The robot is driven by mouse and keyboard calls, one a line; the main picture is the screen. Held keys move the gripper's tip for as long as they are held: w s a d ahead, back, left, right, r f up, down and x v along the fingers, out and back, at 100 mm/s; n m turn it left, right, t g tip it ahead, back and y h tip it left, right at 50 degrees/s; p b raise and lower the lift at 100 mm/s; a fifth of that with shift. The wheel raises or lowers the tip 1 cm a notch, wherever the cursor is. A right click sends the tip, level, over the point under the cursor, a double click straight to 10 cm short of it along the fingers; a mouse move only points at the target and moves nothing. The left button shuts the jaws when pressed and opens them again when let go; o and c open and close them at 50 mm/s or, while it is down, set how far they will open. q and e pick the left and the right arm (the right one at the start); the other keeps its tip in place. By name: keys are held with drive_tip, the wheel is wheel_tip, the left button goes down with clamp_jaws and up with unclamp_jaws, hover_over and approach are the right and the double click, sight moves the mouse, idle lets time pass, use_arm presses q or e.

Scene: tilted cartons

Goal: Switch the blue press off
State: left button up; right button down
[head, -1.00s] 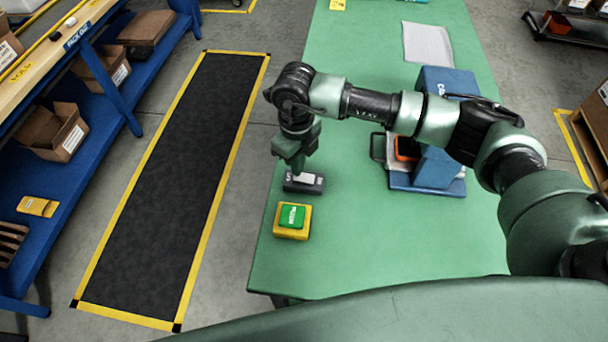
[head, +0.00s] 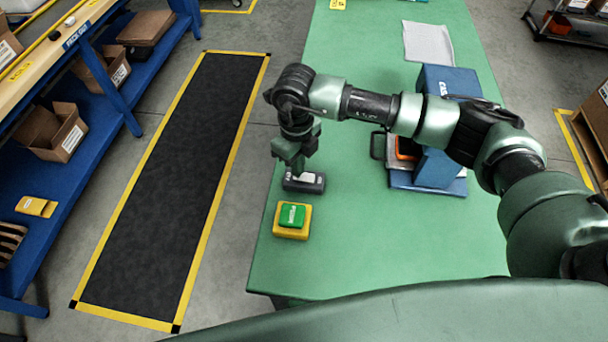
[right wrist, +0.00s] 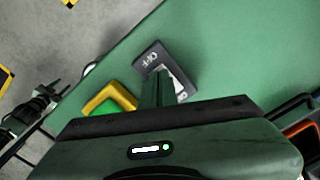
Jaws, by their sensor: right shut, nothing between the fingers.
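The blue press (head: 438,165) stands on the green table, with an orange part (head: 406,148) in its opening; my right arm passes partly in front of it. A dark switch box (head: 304,183) with a pale rocker lies on the table to its left. In the right wrist view the switch box (right wrist: 154,55) shows the letters "OFF" at one end. My right gripper (head: 297,172) is shut and empty, pointing down at the switch box. Its fingers hide part of the rocker, and I cannot tell whether they touch it. My left gripper is not in view.
A yellow box with a green button (head: 292,216) sits just in front of the switch box, near the table's left edge. A grey sheet (head: 428,43) lies at the back. The green table (head: 400,250) is clear at the front right.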

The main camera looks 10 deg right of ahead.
drive_tip(key=shift+f+b, duration=0.4)
drive_tip(key=shift+f, duration=0.1)
drive_tip(key=shift+r, duration=0.1)
drive_tip(key=shift+r+p, duration=1.7)
drive_tip(key=shift+r, duration=1.75)
